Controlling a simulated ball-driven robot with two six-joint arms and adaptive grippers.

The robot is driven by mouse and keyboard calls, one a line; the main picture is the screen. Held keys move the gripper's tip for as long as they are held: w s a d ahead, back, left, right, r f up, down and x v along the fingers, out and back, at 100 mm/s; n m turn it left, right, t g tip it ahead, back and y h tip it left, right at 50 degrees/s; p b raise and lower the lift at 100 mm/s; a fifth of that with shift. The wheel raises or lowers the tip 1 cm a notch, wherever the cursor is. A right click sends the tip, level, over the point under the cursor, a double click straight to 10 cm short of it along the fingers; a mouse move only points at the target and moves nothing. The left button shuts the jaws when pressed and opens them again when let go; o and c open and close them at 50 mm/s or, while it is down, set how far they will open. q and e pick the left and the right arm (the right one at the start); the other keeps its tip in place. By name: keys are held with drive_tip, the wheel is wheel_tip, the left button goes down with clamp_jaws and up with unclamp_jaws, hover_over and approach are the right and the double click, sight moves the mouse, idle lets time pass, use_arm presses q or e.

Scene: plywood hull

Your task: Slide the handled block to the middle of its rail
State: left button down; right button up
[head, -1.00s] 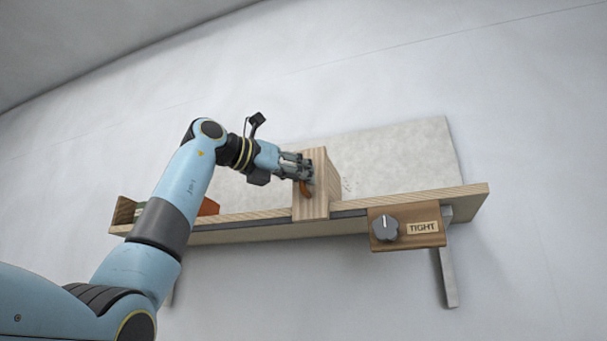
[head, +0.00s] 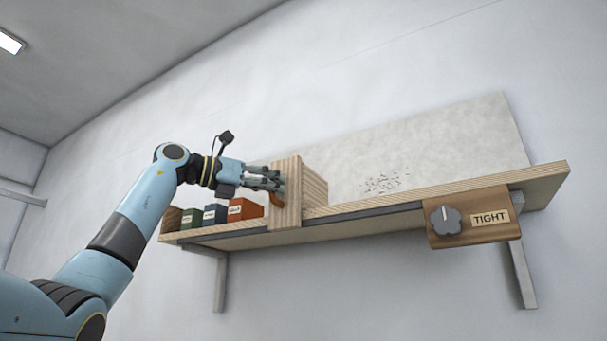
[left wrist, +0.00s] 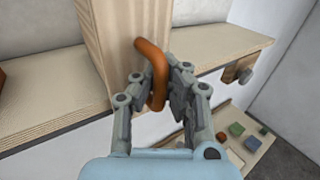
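The handled block (head: 287,195) is a tall wooden block on the shelf, left of the shelf's middle in the head view. Its rail is a dark strip (head: 375,213) along the shelf's front edge. The curved orange handle (left wrist: 152,75) stands out from the block's face. My left gripper (head: 275,182) is at the handle. In the left wrist view its fingers (left wrist: 160,80) lie on both sides of the handle and look shut on it; part of the contact is hidden. My right gripper is not in view.
Several small labelled boxes, the nearest orange (head: 244,210), stand left of the block, close to it. A knob (head: 446,220) beside a "TIGHT" label (head: 490,217) is mounted at the right. The shelf between block and knob is clear. Dark specks mark the back panel (head: 450,150).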

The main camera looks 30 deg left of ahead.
use_arm(q)
drive_tip(key=a, duration=0.3)
drive_tip(key=shift+f+p, duration=0.1)
drive_tip(key=shift+p, duration=0.2)
drive_tip(key=c, duration=1.3)
unclamp_jaws()
drive_tip(key=shift+s+a, duration=0.1)
drive_tip(key=shift+s, duration=0.05)
drive_tip(key=shift+c, duration=0.2)
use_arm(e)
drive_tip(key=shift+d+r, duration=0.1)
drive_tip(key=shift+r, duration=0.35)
use_arm(q)
drive_tip(key=v, duration=1.1)
drive_tip(key=shift+s+a, duration=0.2)
drive_tip(key=shift+s, duration=0.15)
